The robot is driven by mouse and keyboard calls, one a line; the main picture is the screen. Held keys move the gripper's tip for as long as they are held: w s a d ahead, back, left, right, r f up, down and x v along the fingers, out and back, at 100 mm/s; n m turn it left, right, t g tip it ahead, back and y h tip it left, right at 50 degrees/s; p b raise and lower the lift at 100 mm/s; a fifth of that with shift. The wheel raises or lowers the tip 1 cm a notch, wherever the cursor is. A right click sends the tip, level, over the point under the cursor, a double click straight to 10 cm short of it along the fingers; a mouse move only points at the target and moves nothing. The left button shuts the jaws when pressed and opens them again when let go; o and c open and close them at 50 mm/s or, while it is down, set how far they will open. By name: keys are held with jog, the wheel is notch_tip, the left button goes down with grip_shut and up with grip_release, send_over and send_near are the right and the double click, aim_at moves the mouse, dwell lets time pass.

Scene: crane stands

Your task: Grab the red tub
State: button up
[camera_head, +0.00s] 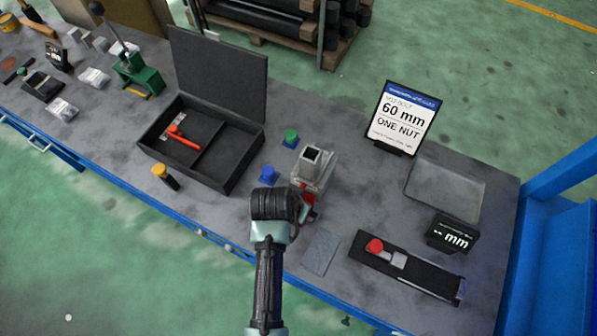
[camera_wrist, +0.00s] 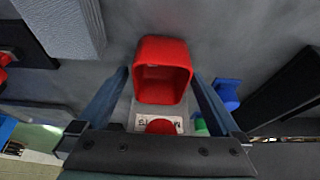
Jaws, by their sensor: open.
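The red tub (camera_wrist: 162,62) is a small open-topped box with rounded corners. In the wrist view it shows ahead of my gripper (camera_wrist: 160,82), between the two spread fingers, with its hollow facing the camera. My gripper is open; I cannot tell whether either finger touches the tub. In the head view only a bit of red (camera_head: 310,199) shows beside my gripper (camera_head: 303,212), as the wrist hides most of the tub. A pale grey box-shaped stand (camera_head: 313,172) is just behind it. A round red thing (camera_wrist: 162,126) and a white label show nearer the wrist camera.
A blue piece (camera_head: 268,175) and a green piece (camera_head: 290,138) stand left of the pale stand. An open black case (camera_head: 222,184) is further left. A grey plate (camera_head: 321,252) and a black gauge with a red knob (camera_head: 407,268) lie to the right.

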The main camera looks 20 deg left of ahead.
jog(key=shift+c, duration=0.2)
jog(key=c, duration=1.2)
jog(key=shift+c, duration=0.6)
jog(key=shift+r, duration=0.1)
